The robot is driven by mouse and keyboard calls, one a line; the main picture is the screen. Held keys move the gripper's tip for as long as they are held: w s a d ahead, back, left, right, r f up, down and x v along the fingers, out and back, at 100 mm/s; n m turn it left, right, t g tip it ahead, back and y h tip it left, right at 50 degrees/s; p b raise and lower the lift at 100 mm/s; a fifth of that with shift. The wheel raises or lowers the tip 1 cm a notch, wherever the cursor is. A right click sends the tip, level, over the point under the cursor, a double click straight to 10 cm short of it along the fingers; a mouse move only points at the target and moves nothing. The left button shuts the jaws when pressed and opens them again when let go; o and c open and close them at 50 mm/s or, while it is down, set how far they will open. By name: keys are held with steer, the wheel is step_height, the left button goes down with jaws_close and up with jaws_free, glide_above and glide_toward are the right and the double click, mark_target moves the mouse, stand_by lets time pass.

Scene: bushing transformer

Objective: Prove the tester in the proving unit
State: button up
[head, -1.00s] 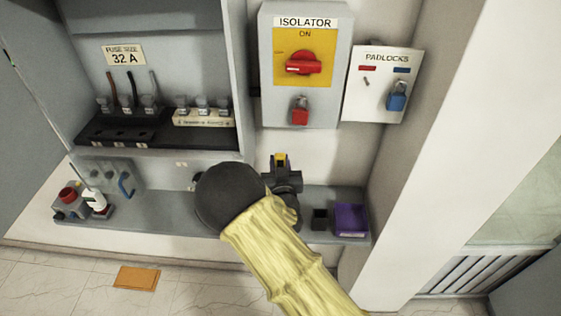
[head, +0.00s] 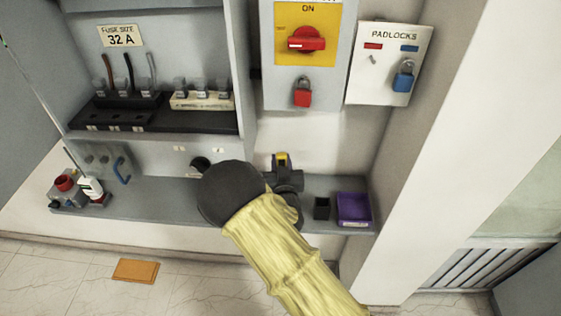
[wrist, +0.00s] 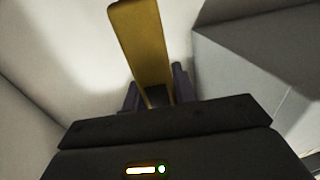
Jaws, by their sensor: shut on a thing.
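My gripper (head: 282,170) is above the back of the grey shelf and shut on a flat yellow thing (wrist: 143,45). In the wrist view the yellow thing stands up between the two dark fingers. Its small tip also shows in the head view (head: 282,158). I cannot tell whether it is the tester. At the shelf's left end is a white thing with a thin dark probe (head: 91,187), which looks like a tester. Next to it is a grey unit with a red top (head: 65,185), possibly the proving unit. Both are well left of my gripper.
A small black box (head: 321,208) and a purple tray (head: 354,210) stand on the shelf (head: 150,204) right of my gripper. Above are the isolator (head: 306,40) with a red padlock, the padlock board (head: 390,62) and the fuse cabinet (head: 120,112). The shelf's left-middle is clear.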

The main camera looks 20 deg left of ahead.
mark_target(281, 159)
steer(key=shift+f+b, duration=1.75)
steer(key=shift+f, duration=0.25)
steer(key=shift+f, duration=0.1)
steer(key=shift+s+b, duration=0.15)
steer(key=shift+b, duration=0.15)
stand_by(0.4)
steer(key=shift+r+p, duration=1.6)
steer(key=shift+r, duration=1.7)
steer(key=shift+r+p, duration=0.4)
steer(key=shift+r, duration=0.85)
